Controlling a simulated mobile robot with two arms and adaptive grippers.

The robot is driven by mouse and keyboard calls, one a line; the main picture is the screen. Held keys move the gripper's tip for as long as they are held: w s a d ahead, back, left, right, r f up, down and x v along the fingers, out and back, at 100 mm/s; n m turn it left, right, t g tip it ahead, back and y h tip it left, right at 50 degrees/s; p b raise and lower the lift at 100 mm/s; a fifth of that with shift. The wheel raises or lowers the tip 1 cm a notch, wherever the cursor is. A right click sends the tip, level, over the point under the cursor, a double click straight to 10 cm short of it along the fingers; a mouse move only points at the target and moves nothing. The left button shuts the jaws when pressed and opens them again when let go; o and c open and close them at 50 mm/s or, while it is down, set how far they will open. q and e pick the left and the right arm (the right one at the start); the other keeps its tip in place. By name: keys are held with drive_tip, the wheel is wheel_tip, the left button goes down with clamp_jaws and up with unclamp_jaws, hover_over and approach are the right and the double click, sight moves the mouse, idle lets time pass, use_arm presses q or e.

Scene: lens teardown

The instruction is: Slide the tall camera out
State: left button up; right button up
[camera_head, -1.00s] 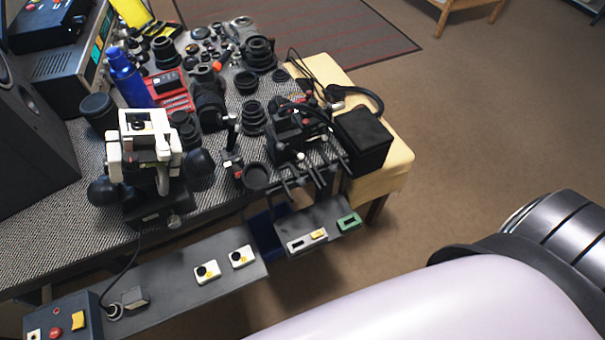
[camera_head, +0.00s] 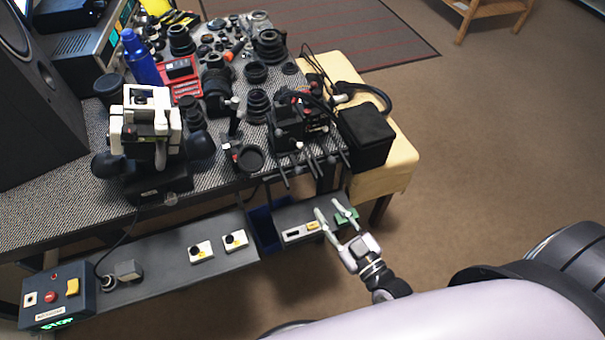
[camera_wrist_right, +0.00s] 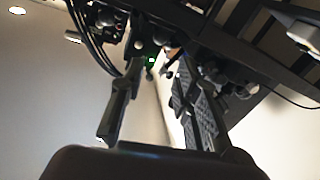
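I cannot tell for certain which thing is the tall camera. A white and black upright device (camera_head: 147,125) stands on a black base at the table's front left. A black upright device (camera_head: 288,128) with several rods poking out stands near the table's front right corner. My left gripper does not show.
The patterned table (camera_head: 70,225) is crowded with dark lens parts and a blue bottle (camera_head: 142,62). A black box (camera_head: 366,137) sits on a yellow stool (camera_head: 403,160). A control box (camera_head: 55,292) is front left. Floor to the right is clear.

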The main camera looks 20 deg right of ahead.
drive_tip(key=x, duration=1.3)
drive_tip(key=shift+w+f, duration=0.1)
drive_tip(key=shift+c, duration=0.3)
clamp_jaws()
